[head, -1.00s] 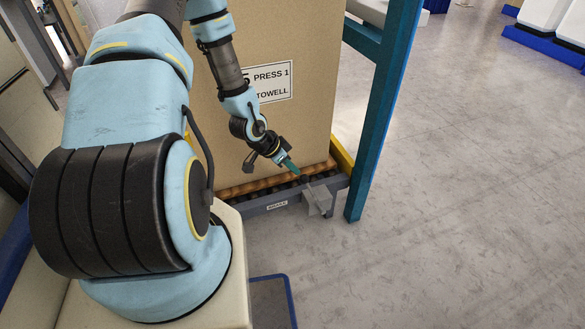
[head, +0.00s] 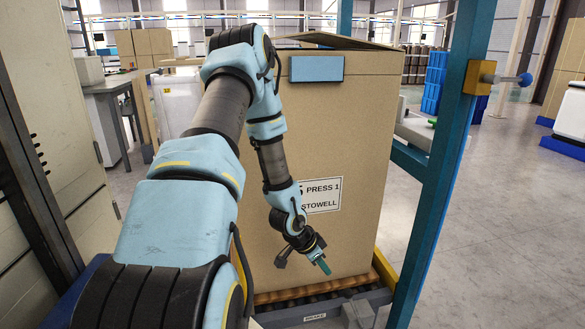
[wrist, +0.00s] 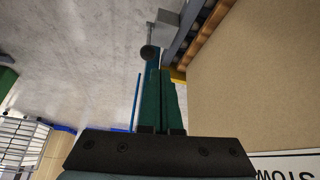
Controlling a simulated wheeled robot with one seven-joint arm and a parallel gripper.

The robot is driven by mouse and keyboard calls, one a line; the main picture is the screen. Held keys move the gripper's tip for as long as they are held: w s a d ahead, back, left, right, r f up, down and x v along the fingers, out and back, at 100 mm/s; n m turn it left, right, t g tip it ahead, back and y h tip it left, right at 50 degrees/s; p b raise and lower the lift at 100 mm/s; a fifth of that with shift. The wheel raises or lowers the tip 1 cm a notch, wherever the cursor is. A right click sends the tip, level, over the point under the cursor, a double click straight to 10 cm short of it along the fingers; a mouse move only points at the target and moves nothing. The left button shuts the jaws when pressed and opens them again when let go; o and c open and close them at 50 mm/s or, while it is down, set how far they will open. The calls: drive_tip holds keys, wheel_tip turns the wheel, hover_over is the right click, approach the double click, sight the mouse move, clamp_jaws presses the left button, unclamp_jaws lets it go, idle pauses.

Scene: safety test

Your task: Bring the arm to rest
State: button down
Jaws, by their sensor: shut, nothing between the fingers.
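My gripper (head: 325,267) hangs at the end of my blue and black arm, in front of the large cardboard box, pointing down and to the right. Its green fingers are together with nothing between them; they also show shut in the wrist view (wrist: 161,88). In the wrist view a black round knob (wrist: 150,52) on a thin rod shows just past the fingertips. I cannot tell whether the fingers touch it; they look apart from the grey bracket (wrist: 168,20) behind it.
Beige cabinets (head: 45,130) stand at the left. Open floor (head: 510,230) lies at the right.

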drive_tip(key=a+r+n+y, duration=0.4)
drive_tip(key=a+r+n, duration=0.2)
drive_tip(key=a+r, duration=0.8)
drive_tip(key=s+a+r+n+y, duration=0.1)
drive_tip(key=s+a+r+n, duration=0.15)
drive_tip(key=s+r, duration=0.25)
drive_tip(key=s+a+r+n, duration=0.2)
drive_tip(key=s+r+n, duration=0.2)
drive_tip(key=s+r, duration=0.15)
wheel_tip(320, 180, up, 13)
drive_tip(key=p, duration=1.2)
drive_tip(key=shift+d, duration=0.25)
drive_tip(key=shift+w+r, duration=0.1)
